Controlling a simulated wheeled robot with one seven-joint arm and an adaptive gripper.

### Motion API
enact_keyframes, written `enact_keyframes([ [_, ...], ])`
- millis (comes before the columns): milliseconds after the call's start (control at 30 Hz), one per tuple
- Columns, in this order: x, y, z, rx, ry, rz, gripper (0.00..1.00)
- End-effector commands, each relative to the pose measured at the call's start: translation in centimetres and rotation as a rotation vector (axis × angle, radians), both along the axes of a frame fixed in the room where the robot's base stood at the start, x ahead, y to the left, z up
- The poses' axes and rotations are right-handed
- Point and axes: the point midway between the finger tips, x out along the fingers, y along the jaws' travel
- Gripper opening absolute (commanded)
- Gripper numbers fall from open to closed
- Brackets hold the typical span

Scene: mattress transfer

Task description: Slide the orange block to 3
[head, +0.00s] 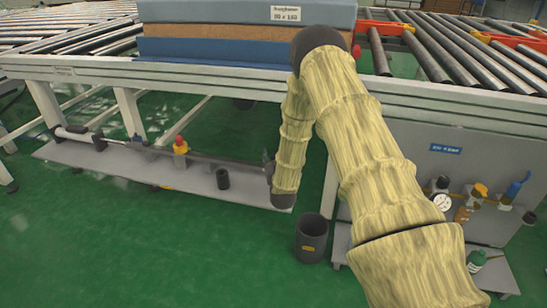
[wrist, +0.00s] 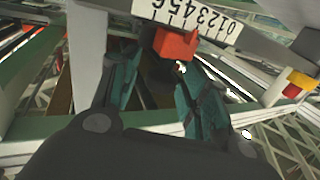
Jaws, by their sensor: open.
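The orange block (wrist: 175,46) shows in the wrist view at the top middle, up against the lower edge of a white number scale (wrist: 187,16). The scale runs from 6 on the left to 0 on the right. The block sits below the 5 and 4 end, left of the 3; its exact reading cannot be told. My gripper (wrist: 160,85) is open, with its two teal fingers apart. The block is beyond the fingertips, roughly between their lines; I see no clear contact.
A dark bin (head: 311,238) stands on the green floor. Stacked mattresses (head: 240,32) lie on the conveyor. A second panel with bottles is at right.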

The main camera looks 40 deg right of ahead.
Motion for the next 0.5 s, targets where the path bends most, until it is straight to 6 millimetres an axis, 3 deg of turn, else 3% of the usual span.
enact_keyframes([
  [267, -1.1, 0.6, -0.1, 0.001, 0.002, 0.0, 0.45],
  [500, -4.8, 2.4, -0.1, 0.002, 0.004, 0.0, 0.45],
])
